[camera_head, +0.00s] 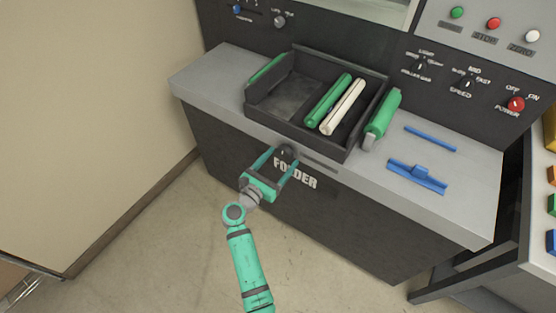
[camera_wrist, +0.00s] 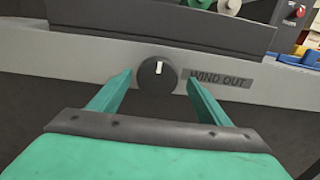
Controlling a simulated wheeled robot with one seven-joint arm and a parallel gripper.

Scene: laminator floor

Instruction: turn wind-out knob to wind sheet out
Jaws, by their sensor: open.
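The wind-out knob (camera_wrist: 157,75) is a round black dial with a white pointer mark standing about upright. It sits on the grey front edge, left of a "WIND OUT" label (camera_wrist: 220,80). In the head view the knob (camera_head: 288,151) is small and dark below the tray. My green gripper (camera_head: 281,163) is open, its two fingers on either side of the knob. In the wrist view the gripper (camera_wrist: 157,85) shows one finger left and one right of the knob, with gaps on both sides. Whether the fingertips reach past its face is unclear.
A black tray (camera_head: 262,103) above the knob holds a green roll (camera_head: 328,100) and a white roll (camera_head: 343,106). Another green roll (camera_head: 383,114) lies right of it. Blue pieces (camera_head: 417,177) lie on the grey top. Open floor lies in front.

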